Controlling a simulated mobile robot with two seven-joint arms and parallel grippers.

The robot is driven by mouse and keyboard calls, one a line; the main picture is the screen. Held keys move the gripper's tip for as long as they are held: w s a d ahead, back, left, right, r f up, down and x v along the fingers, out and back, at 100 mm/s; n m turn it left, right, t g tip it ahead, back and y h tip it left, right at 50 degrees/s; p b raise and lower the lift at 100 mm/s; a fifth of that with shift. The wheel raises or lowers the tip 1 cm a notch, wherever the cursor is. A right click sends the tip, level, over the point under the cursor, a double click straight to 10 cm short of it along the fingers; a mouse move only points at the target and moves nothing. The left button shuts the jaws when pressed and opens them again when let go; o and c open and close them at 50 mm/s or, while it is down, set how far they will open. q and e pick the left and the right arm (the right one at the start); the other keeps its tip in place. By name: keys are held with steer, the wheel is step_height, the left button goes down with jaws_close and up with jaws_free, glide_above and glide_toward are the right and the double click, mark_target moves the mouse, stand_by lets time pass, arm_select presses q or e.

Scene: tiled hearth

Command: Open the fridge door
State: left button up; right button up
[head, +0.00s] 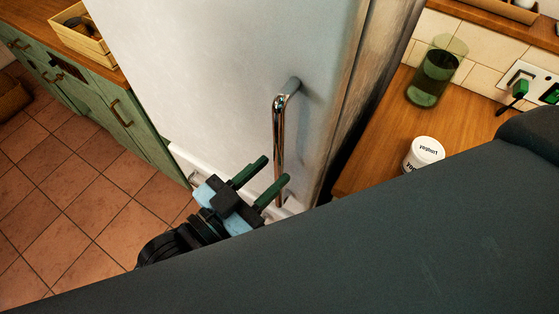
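The fridge door (215,75) is the large pale white panel in the middle of the head view. It looks shut along its right edge. A shiny metal bar handle (279,130) runs upright near that edge.
A wooden counter (388,137) at the right holds a yoghurt tub (424,153) and a green glass (437,72). Green cabinets (85,95) with a wooden crate (82,32) on top stand at the left. The tiled floor (90,200) before the fridge is clear. My dark arm covers the bottom right.

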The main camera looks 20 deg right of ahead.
mark_target(275, 169)
arm_select(q)
steer(key=shift+x, duration=1.65)
jaws_close()
